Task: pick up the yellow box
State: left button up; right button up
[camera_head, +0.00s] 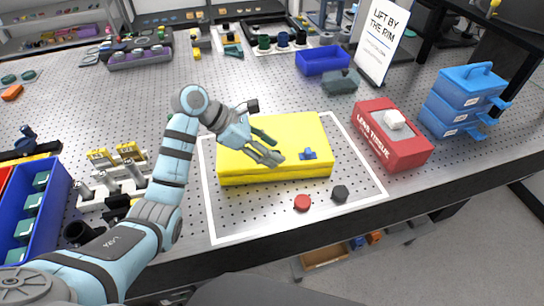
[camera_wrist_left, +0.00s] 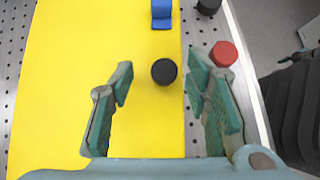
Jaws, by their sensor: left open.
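The yellow box (camera_head: 295,129) is a wide, flat block lying inside a white outlined rectangle on the perforated table. A small blue part (camera_head: 308,154) sits on its top near the right end. My left gripper (camera_head: 271,150) is open over the top of the box, fingers pointing right. In the left wrist view the box (camera_wrist_left: 60,80) fills the left and middle. A black round knob (camera_wrist_left: 164,71) on it shows between the open fingers (camera_wrist_left: 160,78); in the head view I cannot make this knob out. One finger shows over the box, the other over its edge. My right gripper is not in view.
A red disc (camera_head: 302,202) and a black hexagonal piece (camera_head: 340,193) lie in front of the box, near the table edge. A red tissue box (camera_head: 400,150) and blue stacked drawers (camera_head: 465,95) stand right. A blue bin (camera_head: 323,60) and sign stand behind.

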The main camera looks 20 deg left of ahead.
pick_arm(q)
jog(key=shift+w+d+f, duration=0.2)
jog(key=shift+d+f, duration=0.1)
jog(key=shift+f, duration=0.25)
jog(key=shift+s+r, duration=0.25)
jog(key=shift+r, duration=0.05)
jog(key=shift+s+r, duration=0.1)
jog(key=shift+s, duration=0.05)
jog(key=shift+c, duration=1.2)
grip_shut()
